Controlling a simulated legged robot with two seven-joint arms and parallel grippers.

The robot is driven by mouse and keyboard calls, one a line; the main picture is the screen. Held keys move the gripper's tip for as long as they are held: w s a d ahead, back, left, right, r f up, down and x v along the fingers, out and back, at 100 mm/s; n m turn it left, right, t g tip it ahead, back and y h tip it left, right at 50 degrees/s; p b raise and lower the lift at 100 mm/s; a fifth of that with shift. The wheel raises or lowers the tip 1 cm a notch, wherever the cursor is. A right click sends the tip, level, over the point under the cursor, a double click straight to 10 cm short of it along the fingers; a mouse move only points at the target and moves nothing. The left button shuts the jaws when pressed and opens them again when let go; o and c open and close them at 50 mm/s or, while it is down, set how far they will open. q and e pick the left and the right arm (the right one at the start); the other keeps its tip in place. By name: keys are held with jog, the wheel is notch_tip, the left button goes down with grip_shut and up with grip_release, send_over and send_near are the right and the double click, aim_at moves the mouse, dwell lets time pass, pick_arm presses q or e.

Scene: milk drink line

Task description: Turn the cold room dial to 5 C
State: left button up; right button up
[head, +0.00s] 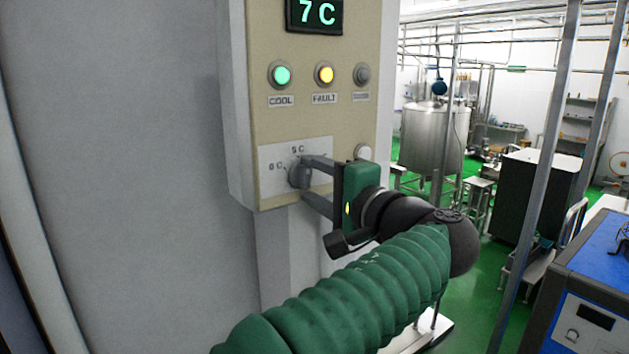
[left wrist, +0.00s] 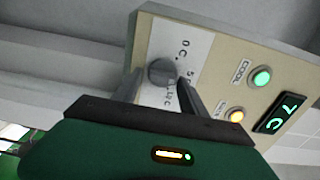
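The cold room dial (head: 298,174) is a grey round knob on a white plate (head: 268,158) low on the beige control panel. The plate shows marks reading 0 C and 5 C; its right part is partly hidden by my gripper. The display (head: 315,14) above reads 7 C in green. My left gripper (head: 304,176) is at the panel with its fingers spread, one above and one below the dial. In the left wrist view the dial (left wrist: 162,72) sits between the two fingers, with a small gap visible on each side. My right gripper is not in view.
A lit green COOL lamp (head: 280,74), a lit yellow FAULT lamp (head: 324,74) and a grey unlit button (head: 362,75) sit above the dial. A steel tank (head: 433,138) stands behind at right. A blue machine (head: 597,270) is at the lower right.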

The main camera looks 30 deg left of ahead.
pick_arm(q)
jog(key=shift+o, duration=0.6)
jog(key=shift+w, duration=0.1)
jog(key=b+v, duration=0.4)
jog(key=v, duration=1.3)
jog(key=shift+w, duration=0.15)
jog(key=shift+a+f, duration=0.1)
jog(key=shift+a, duration=0.1)
